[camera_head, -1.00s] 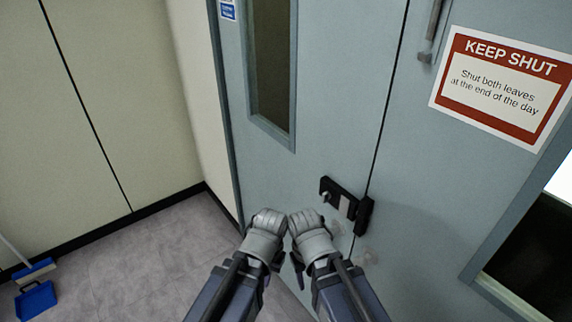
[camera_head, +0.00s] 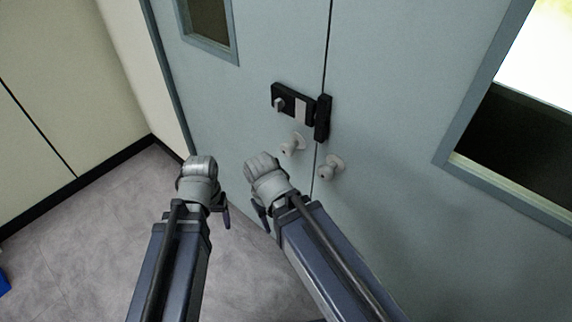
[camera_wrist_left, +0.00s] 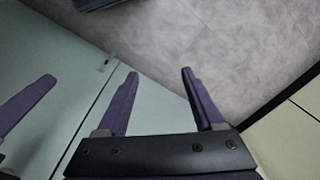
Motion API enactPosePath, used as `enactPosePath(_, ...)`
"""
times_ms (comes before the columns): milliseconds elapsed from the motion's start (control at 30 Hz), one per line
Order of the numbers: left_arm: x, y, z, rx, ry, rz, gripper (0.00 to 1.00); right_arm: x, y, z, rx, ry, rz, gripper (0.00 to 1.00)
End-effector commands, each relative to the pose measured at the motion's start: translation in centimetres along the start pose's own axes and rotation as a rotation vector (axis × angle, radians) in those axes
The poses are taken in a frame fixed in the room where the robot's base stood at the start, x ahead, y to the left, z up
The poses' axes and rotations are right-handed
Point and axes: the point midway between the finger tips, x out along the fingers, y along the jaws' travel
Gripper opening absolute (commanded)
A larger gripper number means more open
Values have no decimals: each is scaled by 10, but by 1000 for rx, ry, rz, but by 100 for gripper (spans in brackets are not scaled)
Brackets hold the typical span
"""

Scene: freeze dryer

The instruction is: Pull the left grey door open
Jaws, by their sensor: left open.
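The left grey door (camera_head: 215,110) is a blue-grey leaf with a narrow window. It looks shut, with a thin dark seam between it and the right leaf (camera_head: 400,70). A pale round knob (camera_head: 293,143) sits on the left door below a black lock (camera_head: 293,103). My left gripper (camera_head: 226,216) is in front of the left door, left of and below the knob, apart from it. In the left wrist view, my left gripper (camera_wrist_left: 158,74) is open and empty. My right gripper (camera_head: 263,220) is close beside it, nearer the knob; its jaws are mostly hidden.
A second knob (camera_head: 330,167) is on the right leaf, just across the seam. The right leaf has a large window (camera_head: 520,130). A cream wall (camera_head: 60,80) stands at the left. Bare grey floor (camera_head: 90,220) lies below it. A blue object (camera_head: 3,283) is at the left edge.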

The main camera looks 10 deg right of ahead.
Motion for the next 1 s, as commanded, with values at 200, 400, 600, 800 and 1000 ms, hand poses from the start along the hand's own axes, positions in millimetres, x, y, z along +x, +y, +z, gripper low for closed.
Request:
enactPosePath(200, 90, -15, -12, -47, 41, 47, 94, 89, -8, -5, 0, 0, 0, 50)
enactPosePath(400, 143, -12, -31, -28, 116, 139, 95, 143, -14, -8, 0, 0, 0, 50)
enactPosePath(600, 165, 27, -70, 118, 316, 339, 95, 185, -18, -11, 0, 0, 0, 50)
enactPosePath(800, 118, 91, -116, 313, 635, 557, 95, 188, -18, -11, 0, 0, 0, 50)
enactPosePath(1000, 41, 139, -155, 424, 1033, 707, 95, 187, -18, -11, 0, 0, 0, 50)
